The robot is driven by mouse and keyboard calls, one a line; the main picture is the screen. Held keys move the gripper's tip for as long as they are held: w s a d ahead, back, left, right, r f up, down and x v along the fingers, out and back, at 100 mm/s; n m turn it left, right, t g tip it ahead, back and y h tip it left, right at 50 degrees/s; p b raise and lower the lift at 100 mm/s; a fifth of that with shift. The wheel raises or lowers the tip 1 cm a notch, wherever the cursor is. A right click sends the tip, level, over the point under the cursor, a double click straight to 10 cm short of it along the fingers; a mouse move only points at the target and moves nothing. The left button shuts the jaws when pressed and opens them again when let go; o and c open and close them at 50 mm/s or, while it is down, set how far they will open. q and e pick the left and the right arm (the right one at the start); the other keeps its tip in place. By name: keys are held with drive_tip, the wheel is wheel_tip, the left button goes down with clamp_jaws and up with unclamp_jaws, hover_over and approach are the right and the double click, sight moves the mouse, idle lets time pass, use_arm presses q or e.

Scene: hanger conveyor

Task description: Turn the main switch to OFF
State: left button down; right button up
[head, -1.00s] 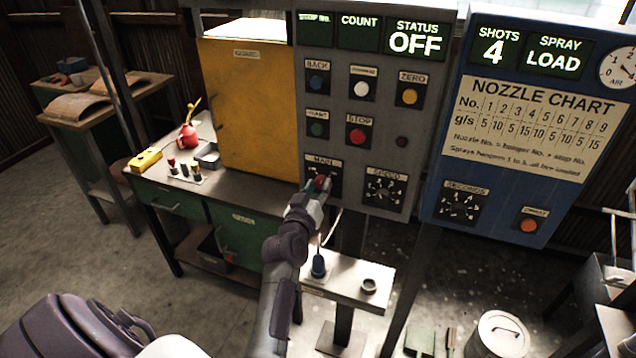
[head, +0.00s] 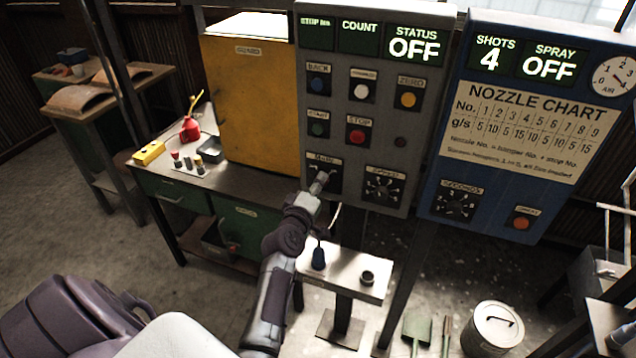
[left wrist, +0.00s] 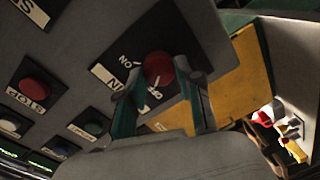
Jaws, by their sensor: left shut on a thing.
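The main switch is a red knob on a black plate (head: 333,187) at the lower left of the grey control panel (head: 345,110). In the left wrist view the red knob (left wrist: 158,68) sits between the green fingers of my left gripper (left wrist: 160,105). The gripper is shut on it. In the head view my left gripper (head: 321,182) reaches up to the plate and hides most of the knob. The status display (head: 414,48) reads OFF. My right gripper is not in view.
A blue panel (head: 450,140) at the right shows SHOTS 4 and SPRAY OFF. Below the switch stands a small white stand (head: 340,275) with a blue-handled tool (head: 318,257) and a small cup. A workbench (head: 230,183) and yellow guard (head: 250,100) are at the left.

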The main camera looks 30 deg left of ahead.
use_arm(q)
drive_tip(key=shift+r+n, duration=0.1)
drive_tip(key=shift+n, duration=0.8)
drive_tip(key=c, duration=0.7)
unclamp_jaws()
drive_tip(key=shift+c, duration=0.2)
drive_tip(key=v, duration=1.2)
drive_tip(key=shift+a, duration=0.1)
